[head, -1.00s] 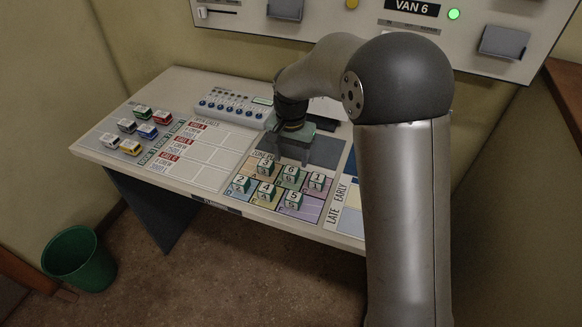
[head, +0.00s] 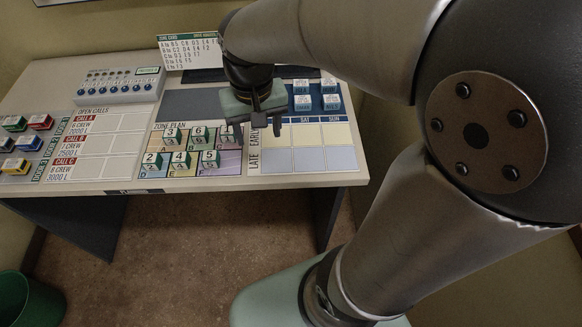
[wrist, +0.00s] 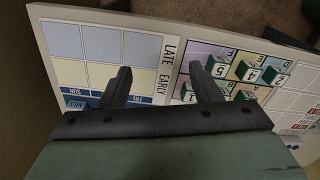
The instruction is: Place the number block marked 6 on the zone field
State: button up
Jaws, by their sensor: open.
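The block marked 6 (head: 200,135) is a small green and white cube on the zone plan (head: 243,168), in the back row between block 3 (head: 171,137) and block 1 (head: 228,135). The zone plan is a grid of coloured, lettered fields. My gripper (head: 256,132) is open and empty, above the table to the right of block 1, near the LATE/EARLY strip. In the wrist view my gripper (wrist: 161,74) points down between the shift grid and the zone plan; its finger hides part of the back row there, so I cannot clearly read block 6.
Blocks 2 (head: 152,161), 4 (head: 180,161) and 5 (head: 210,159) form the front row. A lettered card (head: 188,52) stands behind. Teal blocks (head: 316,96) sit back right. The shift grid (head: 307,158) is bare in front. Toy vans (head: 28,143) stand left.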

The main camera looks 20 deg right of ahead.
jog(key=s+d+f+n, duration=0.1)
jog(key=s+d+f, duration=0.2)
jog(key=s, duration=0.7)
jog(key=shift+s, duration=0.2)
jog(key=shift+f, duration=0.1)
